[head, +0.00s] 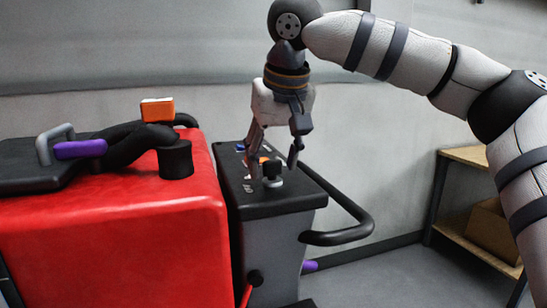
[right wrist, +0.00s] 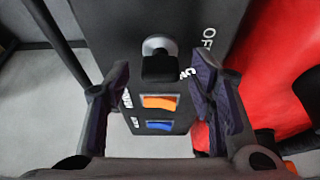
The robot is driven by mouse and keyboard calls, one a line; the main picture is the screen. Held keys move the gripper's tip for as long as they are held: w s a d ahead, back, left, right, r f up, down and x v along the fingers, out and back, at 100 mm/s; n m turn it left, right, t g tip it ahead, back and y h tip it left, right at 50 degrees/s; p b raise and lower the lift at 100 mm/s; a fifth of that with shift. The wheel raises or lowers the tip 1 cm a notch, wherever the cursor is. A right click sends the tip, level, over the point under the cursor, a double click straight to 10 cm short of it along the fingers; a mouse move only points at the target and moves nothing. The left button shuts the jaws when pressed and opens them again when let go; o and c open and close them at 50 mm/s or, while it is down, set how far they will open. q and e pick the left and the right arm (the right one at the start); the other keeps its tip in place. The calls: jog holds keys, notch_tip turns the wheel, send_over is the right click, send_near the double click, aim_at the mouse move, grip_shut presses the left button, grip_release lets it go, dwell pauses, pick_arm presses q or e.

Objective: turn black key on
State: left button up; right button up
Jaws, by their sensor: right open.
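The black key (head: 272,171) stands on top of the dark control panel (head: 290,200) of the scrubber, on a pale round base. In the right wrist view the key (right wrist: 160,66) is a black block in front of a silver disc, just beyond the fingertips. "OFF" is printed to its upper right, and another label beside it is partly hidden by a finger. My right gripper (head: 273,163) points down over the panel, open and empty. Its fingers are on either side of the key; I cannot tell whether they touch it. My left gripper is not in view.
An orange switch (right wrist: 158,101) and a blue switch (right wrist: 160,126) sit beside the key. The red tank (head: 110,240) stands left of the panel. A black handlebar (head: 345,225) curves out at right. A wooden shelf (head: 465,155) stands by the wall.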

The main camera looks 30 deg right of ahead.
jog(key=shift+c, duration=0.2)
jog(key=c, duration=1.1)
jog(key=m+h, duration=0.1)
jog(key=m, duration=0.2)
jog(key=m+g+h, duration=0.1)
jog(key=m, duration=0.2)
jog(key=shift+w+a, duration=0.1)
jog(key=shift+a, duration=0.1)
jog(key=m+g, duration=0.1)
jog(key=m, duration=0.1)
jog(key=m+g+h, duration=0.1)
jog(key=m, duration=0.2)
jog(key=shift+w+m, duration=0.1)
jog(key=shift+m, duration=0.2)
jog(key=o, duration=1.1)
jog(key=shift+o, duration=0.2)
